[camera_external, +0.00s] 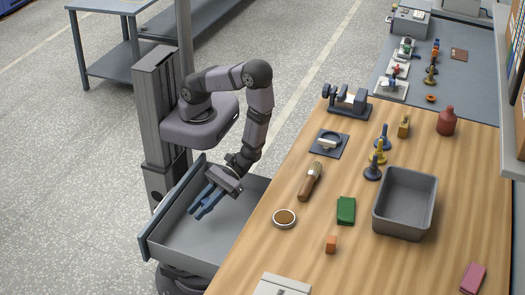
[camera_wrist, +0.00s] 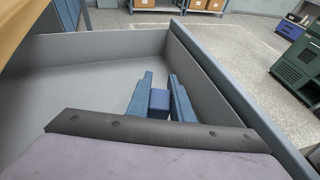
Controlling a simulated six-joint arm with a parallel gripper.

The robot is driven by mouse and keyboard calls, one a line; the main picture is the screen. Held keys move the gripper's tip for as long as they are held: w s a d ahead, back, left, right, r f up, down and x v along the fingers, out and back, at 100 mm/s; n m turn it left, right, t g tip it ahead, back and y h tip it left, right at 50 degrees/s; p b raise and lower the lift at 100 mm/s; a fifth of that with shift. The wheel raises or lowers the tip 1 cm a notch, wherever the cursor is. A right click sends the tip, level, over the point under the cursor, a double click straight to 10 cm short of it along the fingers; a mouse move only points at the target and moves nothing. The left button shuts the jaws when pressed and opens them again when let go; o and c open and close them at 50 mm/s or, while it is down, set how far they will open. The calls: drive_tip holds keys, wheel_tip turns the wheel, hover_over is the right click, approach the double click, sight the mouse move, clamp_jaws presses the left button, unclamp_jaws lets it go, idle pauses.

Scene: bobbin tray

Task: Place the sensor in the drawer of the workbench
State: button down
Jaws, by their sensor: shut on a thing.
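The workbench drawer (camera_external: 175,259) is pulled open, with a grey inside and a blue-grey front. In the wrist view, its grey floor and walls (camera_wrist: 90,45) surround my fingers. My gripper (camera_external: 198,206) points down over the open drawer, within its outline. In the wrist view, my gripper (camera_wrist: 160,80) has its two blue fingers closed on a small dark blue block (camera_wrist: 159,102), which I take to be the sensor. I cannot tell whether the block touches the drawer floor. The block cannot be made out in the external view.
The wooden benchtop (camera_external: 260,255) beside the drawer carries a grey bin (camera_external: 404,228), a brush (camera_external: 310,182), a green block (camera_external: 346,210), an orange block (camera_external: 331,244) and a round dish (camera_external: 284,218). The drawer floor in view looks bare.

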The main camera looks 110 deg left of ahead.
sight(202, 227)
drive_tip(key=shift+f, duration=2.7)
drive_tip(key=shift+f, duration=0.2)
drive_tip(key=c, duration=1.6)
unclamp_jaws()
drive_tip(key=shift+o, duration=0.2)
drive_tip(key=shift+r, duration=0.1)
drive_tip(key=shift+r, duration=0.15)
drive_tip(key=shift+b+v, duration=0.55)
drive_tip(key=shift+v, duration=3.25)
